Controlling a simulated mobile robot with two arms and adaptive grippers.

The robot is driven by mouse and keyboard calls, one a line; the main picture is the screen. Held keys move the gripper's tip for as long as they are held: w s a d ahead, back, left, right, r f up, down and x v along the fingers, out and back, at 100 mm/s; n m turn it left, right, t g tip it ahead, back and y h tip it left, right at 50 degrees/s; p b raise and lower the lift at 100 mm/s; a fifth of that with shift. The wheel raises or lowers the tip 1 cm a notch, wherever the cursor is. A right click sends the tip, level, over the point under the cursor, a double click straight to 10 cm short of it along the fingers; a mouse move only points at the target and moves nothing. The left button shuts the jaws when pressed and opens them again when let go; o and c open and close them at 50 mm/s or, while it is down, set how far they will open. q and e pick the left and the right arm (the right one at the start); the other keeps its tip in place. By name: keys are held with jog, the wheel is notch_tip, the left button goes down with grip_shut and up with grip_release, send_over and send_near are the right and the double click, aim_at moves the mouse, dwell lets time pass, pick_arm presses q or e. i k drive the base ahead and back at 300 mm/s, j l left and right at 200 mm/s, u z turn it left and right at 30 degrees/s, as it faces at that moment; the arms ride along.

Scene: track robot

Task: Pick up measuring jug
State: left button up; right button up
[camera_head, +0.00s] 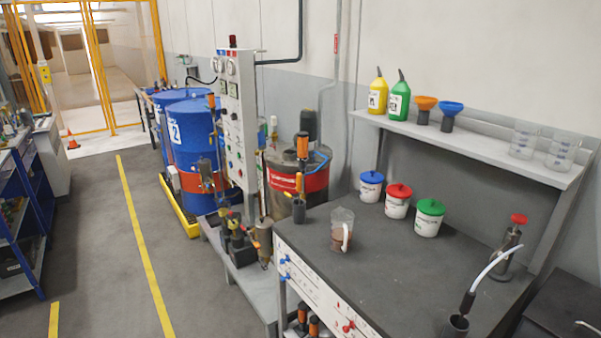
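A clear measuring jug (341,231) stands upright on the dark worktop (385,260), near its left end. It has brown contents in its lower part, and a pale handle shows on its front right side. Two more clear jugs, one on the left (523,143) and one on the right (562,153), stand on the wall shelf (480,148). Neither of my grippers is in view.
Tubs with blue (371,186), red (397,201) and green (429,217) lids stand behind the jug. A hose nozzle (468,300) and red-topped metal device (511,245) are at right. Blue drums (190,135) and a control panel (236,120) stand left. The worktop's middle is clear.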

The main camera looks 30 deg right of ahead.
aim_at(342, 234)
jog(key=i+j+z, duration=0.1)
jog(key=z, duration=1.15)
jog(key=i+j, duration=0.05)
